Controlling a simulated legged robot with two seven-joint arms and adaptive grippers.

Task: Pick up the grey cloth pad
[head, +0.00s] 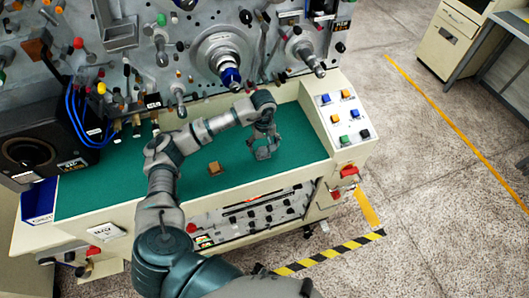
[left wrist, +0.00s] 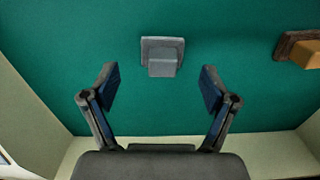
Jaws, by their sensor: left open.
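The grey pad (left wrist: 148,47) lies on the green work surface in the left wrist view, as a flat square with a smaller, lighter grey block (left wrist: 163,64) on it. My left gripper (left wrist: 160,85) is open and empty, and its two fingers spread to either side, with the pad lying ahead of the gap between them. In the head view my left gripper (head: 264,152) is over the right part of the green surface, fingers down. There the pad cannot be told apart from the gripper. My right gripper is not in view.
A yellow-brown block on a brown pad (left wrist: 296,45) lies right of the grey pad; the block also shows in the head view (head: 214,168). The machine panel (head: 160,70) with spindles rises behind. A button console (head: 344,115) bounds the right. The green surface (head: 120,185) is mostly clear.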

